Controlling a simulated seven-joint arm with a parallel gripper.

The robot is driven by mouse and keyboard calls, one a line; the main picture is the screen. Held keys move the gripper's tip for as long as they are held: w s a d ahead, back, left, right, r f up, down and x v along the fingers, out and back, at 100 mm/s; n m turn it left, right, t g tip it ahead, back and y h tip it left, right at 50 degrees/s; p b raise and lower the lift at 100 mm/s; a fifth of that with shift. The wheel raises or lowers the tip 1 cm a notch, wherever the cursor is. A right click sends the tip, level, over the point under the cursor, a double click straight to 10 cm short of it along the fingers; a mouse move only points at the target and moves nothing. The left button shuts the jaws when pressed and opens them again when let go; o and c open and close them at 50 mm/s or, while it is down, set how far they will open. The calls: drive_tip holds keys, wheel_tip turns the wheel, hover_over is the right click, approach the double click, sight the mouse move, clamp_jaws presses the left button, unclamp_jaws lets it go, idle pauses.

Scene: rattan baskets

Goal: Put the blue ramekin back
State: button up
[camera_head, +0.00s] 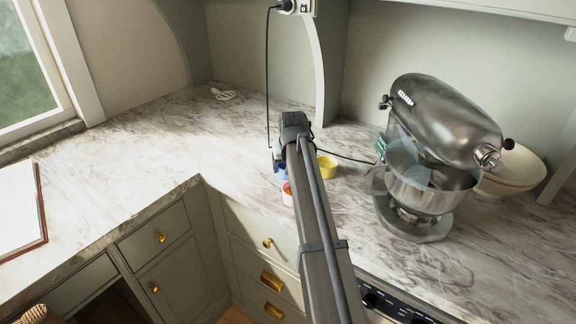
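A small blue object (283,174), likely the blue ramekin, shows only in part on the marble counter, just left of my arm. My gripper (279,153) is at the far end of the arm, directly above or at it. My arm hides most of the gripper and its fingers, so I cannot tell whether it is open or holding the blue piece. A yellow ramekin (327,168) stands on the counter just right of the arm. A small red and white piece (287,194) shows in front of the blue one, partly covered by the arm.
A metal stand mixer (440,130) with a steel bowl stands on the right. A cream bowl (513,170) is behind it. A black cord (268,80) hangs from the wall socket. An open book (20,205) lies left. The left counter (130,160) is mostly clear.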

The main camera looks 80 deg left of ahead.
drive_tip(key=shift+f, duration=0.1)
drive_tip(key=o, duration=1.1)
drive_tip(key=v, duration=1.2)
